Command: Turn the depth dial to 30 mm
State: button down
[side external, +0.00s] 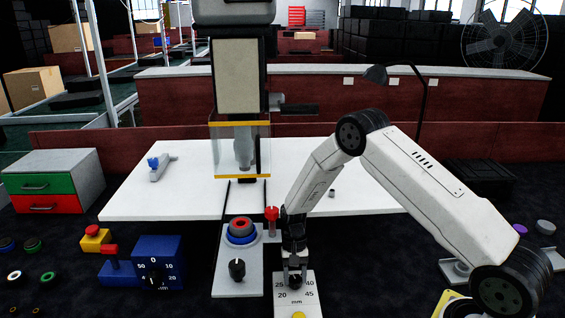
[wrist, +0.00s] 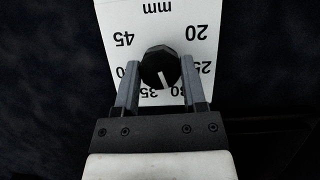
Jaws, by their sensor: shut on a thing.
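The depth dial is a black faceted knob (wrist: 160,66) on a white scale plate (wrist: 150,18) marked in mm, numbers 20 to 45. In the wrist view the plate is upside down. The knob's white pointer line aims downward and slightly right, close to the partly covered 30, with 35 to its left. My gripper (wrist: 160,72) is shut on the knob, one finger on each side.
A grey panel (side external: 226,283) with a black knob and red-and-blue ring stack stands just left. A blue dial box (side external: 172,250) and a red-handled lever (side external: 110,251) are further left. A red-topped post (side external: 271,213) stands close behind my gripper. A white table (side external: 200,205) lies behind.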

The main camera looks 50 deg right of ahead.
jog(key=shift+n+h, duration=0.3)
jog(key=shift+n, duration=0.5)
jog(key=shift+c, duration=0.7)
grip_release()
jog(key=v, duration=0.8)
jog(key=shift+w+f, duration=0.1)
